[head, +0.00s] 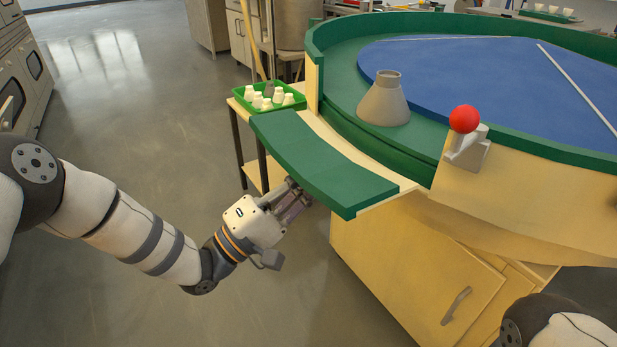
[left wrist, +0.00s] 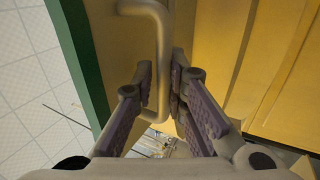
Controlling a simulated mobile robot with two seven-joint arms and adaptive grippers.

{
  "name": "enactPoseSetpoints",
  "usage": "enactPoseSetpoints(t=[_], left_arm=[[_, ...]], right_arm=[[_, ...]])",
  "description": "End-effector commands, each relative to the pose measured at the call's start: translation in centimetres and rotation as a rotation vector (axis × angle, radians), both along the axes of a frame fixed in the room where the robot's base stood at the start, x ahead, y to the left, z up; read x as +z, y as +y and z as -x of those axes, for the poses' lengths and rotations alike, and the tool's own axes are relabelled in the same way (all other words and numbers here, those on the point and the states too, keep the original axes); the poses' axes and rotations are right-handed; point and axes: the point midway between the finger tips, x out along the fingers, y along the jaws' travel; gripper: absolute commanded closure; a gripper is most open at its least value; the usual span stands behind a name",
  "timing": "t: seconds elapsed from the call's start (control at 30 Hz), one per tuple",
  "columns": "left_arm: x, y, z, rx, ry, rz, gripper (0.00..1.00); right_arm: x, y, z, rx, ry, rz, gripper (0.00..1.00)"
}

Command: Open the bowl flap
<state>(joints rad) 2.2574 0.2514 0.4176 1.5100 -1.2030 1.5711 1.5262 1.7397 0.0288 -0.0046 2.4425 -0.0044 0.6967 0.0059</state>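The bowl flap (head: 315,160) is a curved slab, green on its upper face, folded outward from the gap in the round bowl's rim. Its cream outer face (left wrist: 105,45) with a green edge shows in the left wrist view. A pale bar handle (left wrist: 162,55) stands on that face. My left gripper (head: 296,196) is at the flap's near side, its tips partly hidden under it. In the left wrist view my left gripper (left wrist: 162,88) has one finger on each side of the handle, close against it. My right gripper is out of view.
A grey cone (head: 384,100) stands inside the bowl by the opening. A red ball knob (head: 464,119) on a grey bracket sits right of the gap. A green tray (head: 250,101) of white pieces is behind the flap. A cabinet (head: 405,260) is below; floor is clear at left.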

Motion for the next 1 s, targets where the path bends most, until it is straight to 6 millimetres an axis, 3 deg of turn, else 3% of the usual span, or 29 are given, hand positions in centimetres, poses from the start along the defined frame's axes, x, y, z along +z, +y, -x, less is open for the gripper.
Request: enactPoseSetpoints(t=[0.43, 0.8, 1.0], left_arm=[[-0.1, 0.4, 0.2, 0.002, -0.003, 0.002, 0.70], [-4.2, 7.0, 5.0, 0.003, 0.001, 0.001, 0.70], [-5.2, 8.7, 6.3, 0.001, 0.000, 0.000, 0.70]], right_arm=[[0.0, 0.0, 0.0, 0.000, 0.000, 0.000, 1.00], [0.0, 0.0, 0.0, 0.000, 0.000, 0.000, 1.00], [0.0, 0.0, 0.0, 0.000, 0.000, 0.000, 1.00]])
